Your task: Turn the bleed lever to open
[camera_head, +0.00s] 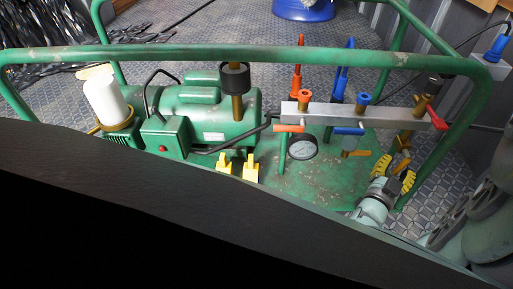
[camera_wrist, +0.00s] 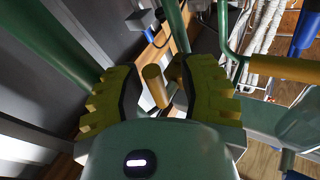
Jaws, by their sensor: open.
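The grey manifold bar (camera_head: 345,115) runs across the right half of the head view, with an orange lever (camera_head: 289,128), a blue lever (camera_head: 349,131) and a red lever (camera_head: 436,118). I cannot tell which is the bleed lever. My gripper (camera_head: 396,172), with yellow ribbed fingers, is below the right end of the bar. It is open around a brass-coloured cylindrical piece, which shows between the fingers in the wrist view (camera_wrist: 154,86). A gap shows to the right finger; contact on the left is unclear.
A green tube frame (camera_head: 240,56) surrounds the equipment. A green pump motor (camera_head: 215,110) is left of the bar, and a round gauge (camera_head: 303,146) hangs under it. Orange and blue hose fittings rise from the bar. A blue container (camera_head: 303,8) stands behind.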

